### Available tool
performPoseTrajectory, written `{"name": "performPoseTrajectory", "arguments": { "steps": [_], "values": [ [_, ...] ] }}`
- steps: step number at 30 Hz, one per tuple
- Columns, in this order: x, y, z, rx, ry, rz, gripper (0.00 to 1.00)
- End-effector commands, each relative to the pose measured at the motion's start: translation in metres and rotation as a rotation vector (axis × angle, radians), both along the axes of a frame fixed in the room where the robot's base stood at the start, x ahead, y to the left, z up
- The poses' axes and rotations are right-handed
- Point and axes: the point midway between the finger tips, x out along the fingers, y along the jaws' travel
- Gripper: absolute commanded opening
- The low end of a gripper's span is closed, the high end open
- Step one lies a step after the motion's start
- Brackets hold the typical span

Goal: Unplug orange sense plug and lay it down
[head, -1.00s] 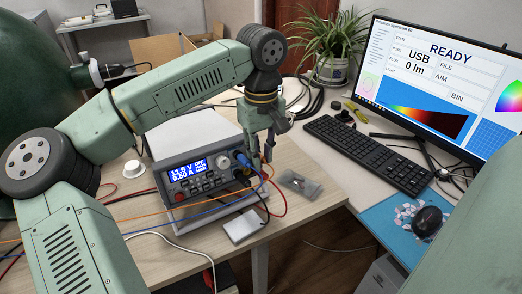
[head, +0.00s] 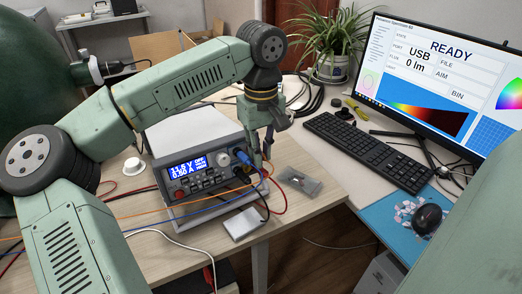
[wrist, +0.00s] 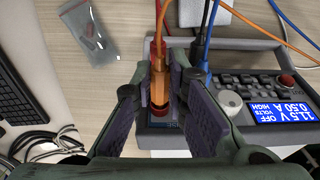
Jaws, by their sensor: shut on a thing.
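The orange sense plug (wrist: 159,88) is between my fingers in the wrist view, with its orange cable (wrist: 162,22) running up from it. My gripper (wrist: 161,84) is shut on this plug, in front of the right end of the power supply (wrist: 240,60). A red socket (wrist: 160,113) shows right by the plug's end; I cannot tell whether the plug is still seated or just clear of it. In the head view my gripper (head: 262,160) hides most of the plug, beside the blue plug (head: 243,157). The supply (head: 205,185) shows 11.5 V, 0.50 A, OFF.
Red, blue and black leads hang at the supply's front. A white block (head: 244,223) and a clear bag with small parts (head: 299,181) lie on the table (head: 300,210) near its front edge. The keyboard (head: 368,152) lies to the right. Bare table shows around the bag.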

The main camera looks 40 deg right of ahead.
Motion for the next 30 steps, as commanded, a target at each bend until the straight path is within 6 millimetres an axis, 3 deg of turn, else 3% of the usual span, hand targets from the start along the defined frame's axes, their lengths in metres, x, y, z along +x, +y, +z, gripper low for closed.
{"name": "performPoseTrajectory", "arguments": {
  "steps": [30],
  "values": [
    [-0.025, 0.004, 0.006, -0.001, 0.000, -0.001, 0.00]
  ]
}}
